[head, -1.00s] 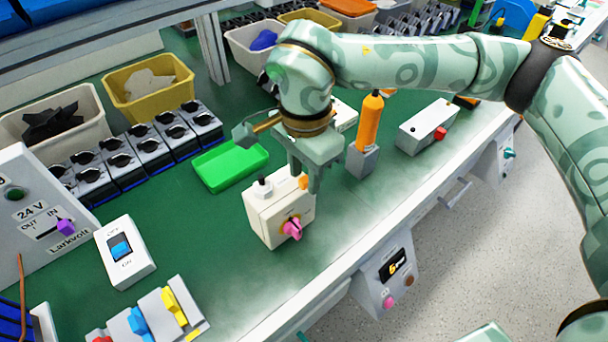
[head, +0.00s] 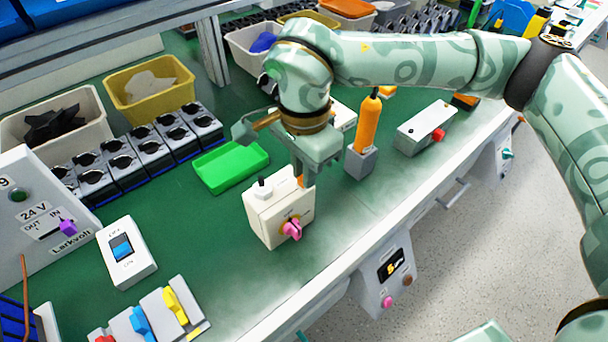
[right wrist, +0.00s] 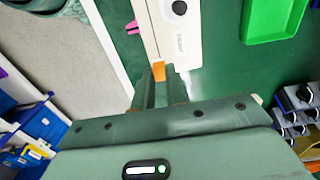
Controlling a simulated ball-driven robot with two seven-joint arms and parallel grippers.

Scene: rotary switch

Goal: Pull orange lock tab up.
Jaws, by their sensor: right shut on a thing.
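The rotary switch is a cream box (head: 268,220) with a pink knob (head: 291,229) on its front, standing on the green bench near its front edge. The orange lock tab (head: 300,180) is at the box's top right edge, partly hidden by my fingers. My right gripper (head: 305,178) comes down from above and is shut on the tab. In the right wrist view the orange tab (right wrist: 158,71) shows at the tips of my gripper's fingers (right wrist: 162,80), against the cream box (right wrist: 174,35). My left gripper is not in view.
A green tray (head: 230,165) lies behind the box. An orange-handled tool in a grey holder (head: 361,161) stands close to its right. A white rocker switch box (head: 127,252) is to the left. Bench between them is clear.

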